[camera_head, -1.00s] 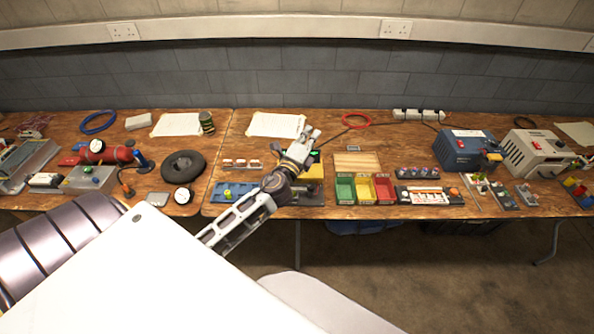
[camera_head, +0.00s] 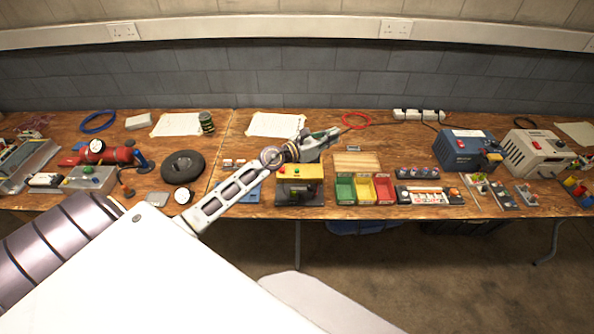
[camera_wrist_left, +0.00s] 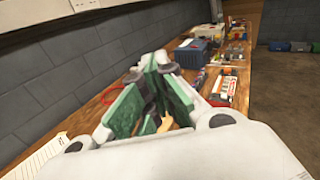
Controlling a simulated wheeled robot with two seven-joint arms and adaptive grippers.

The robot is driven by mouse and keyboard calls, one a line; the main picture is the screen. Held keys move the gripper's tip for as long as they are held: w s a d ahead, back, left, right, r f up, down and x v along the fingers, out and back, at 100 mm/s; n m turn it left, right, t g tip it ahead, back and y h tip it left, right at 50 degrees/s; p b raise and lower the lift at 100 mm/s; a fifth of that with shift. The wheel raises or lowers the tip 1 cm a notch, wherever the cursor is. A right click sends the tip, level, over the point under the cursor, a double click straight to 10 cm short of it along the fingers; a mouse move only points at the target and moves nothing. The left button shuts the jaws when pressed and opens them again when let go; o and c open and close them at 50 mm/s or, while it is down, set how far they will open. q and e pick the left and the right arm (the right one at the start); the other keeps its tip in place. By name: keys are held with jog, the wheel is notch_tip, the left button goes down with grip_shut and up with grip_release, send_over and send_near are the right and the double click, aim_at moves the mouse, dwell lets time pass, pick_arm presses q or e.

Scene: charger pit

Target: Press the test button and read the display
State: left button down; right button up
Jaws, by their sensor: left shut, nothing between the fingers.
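A yellow-topped box (camera_head: 312,172) with a dark front stands at the front of the bench's middle. I cannot tell which control is the test button, and no readable display shows. My left gripper (camera_head: 332,134) is shut and empty, above and behind this box, pointing right. Its wrist hides the box's back edge. In the left wrist view, the left gripper (camera_wrist_left: 155,62) shows green inner pads, with its fingers closed together. My right gripper is not in view.
Green, yellow and red bins (camera_head: 364,190) stand just right of the box. A blue unit (camera_head: 462,150) and a beige unit (camera_head: 535,153) stand farther right. A black ring (camera_head: 183,167) lies to the left. A red cable coil (camera_head: 356,120) lies behind.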

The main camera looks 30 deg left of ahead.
pick_arm(q)
jog(key=w+a+f+m+g+y, duration=0.1)
jog(key=a+f+m+g, duration=0.35)
jog(key=f+m, duration=0.2)
jog(key=m+g+y, duration=0.3)
send_over(298, 172)
notch_tip(298, 172, down, 5)
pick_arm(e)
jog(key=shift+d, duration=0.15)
pick_arm(q)
jog(key=shift+f, duration=0.1)
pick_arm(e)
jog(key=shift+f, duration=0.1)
pick_arm(q)
jog(key=shift+f+b, duration=1.8)
jog(key=shift+f, duration=1.35)
jog(key=shift+f+b, duration=0.4)
jog(key=shift+f, duration=0.1)
jog(key=shift+f+b, duration=0.5)
jog(key=shift+f, duration=0.1)
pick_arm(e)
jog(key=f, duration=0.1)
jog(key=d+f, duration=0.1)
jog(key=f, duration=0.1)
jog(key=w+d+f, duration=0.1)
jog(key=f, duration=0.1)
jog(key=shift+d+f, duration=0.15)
